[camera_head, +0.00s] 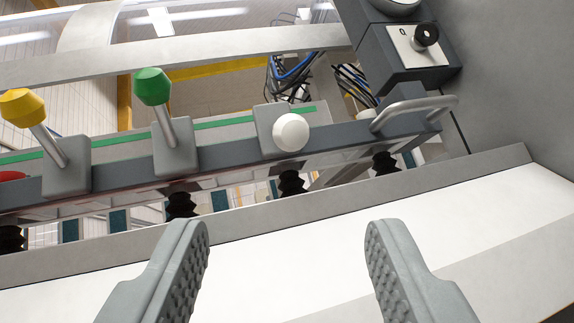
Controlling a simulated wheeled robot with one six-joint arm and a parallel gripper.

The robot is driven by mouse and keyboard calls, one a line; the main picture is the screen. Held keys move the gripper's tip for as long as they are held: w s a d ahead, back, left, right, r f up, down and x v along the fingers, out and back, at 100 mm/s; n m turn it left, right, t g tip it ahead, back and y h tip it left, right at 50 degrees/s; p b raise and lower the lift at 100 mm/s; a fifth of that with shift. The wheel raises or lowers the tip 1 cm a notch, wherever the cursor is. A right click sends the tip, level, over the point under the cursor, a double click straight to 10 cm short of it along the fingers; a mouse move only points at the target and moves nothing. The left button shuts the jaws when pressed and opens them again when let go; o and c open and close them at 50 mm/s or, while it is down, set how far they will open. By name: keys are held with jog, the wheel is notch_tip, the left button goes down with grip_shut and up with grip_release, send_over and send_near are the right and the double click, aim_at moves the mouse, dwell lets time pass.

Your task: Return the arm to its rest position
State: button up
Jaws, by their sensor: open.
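My gripper (287,255) is open in the lower middle of the head camera view. Its two grey fingers with studded inner pads stand wide apart, with nothing between them. Behind them lies a white, sloping panel surface (270,265). Beyond it runs a grey control bar (225,152) with a yellow-knobbed lever (22,108), a green-knobbed lever (152,88) and a round white knob (291,132). The fingers appear apart from all of these controls. The rest of my arm is out of view.
A grey handle (412,110) sticks out at the bar's right end. Above it is a dark box with a black rotary switch (426,37). A grey wall (515,80) closes the right side. Loose cables (295,75) hang behind the bar. A red part (10,176) shows at the left edge.

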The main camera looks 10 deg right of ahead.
jog(key=s+a+r+n+g+y, duration=0.25)
jog(key=s+a+r, duration=0.3)
jog(key=r, duration=0.45)
jog(key=s+a+r+n+g+y, duration=0.1)
jog(key=s+a+r+y, duration=0.2)
jog(key=s+a+r, duration=0.35)
jog(key=s+a+r+n+g+y, duration=0.1)
jog(key=s+a+r, duration=0.1)
jog(key=s, duration=0.5)
jog(key=s+a+r+n+g+y, duration=0.1)
jog(key=s+a+r+g, duration=0.1)
jog(key=s, duration=0.6)
jog(key=s+a+r+n+g+y, duration=0.1)
jog(key=s+a, duration=0.3)
jog(key=s, duration=0.4)
jog(key=shift+s+a+r+n, duration=0.15)
jog(key=shift+s+r+n, duration=0.05)
jog(key=shift+r+n, duration=0.35)
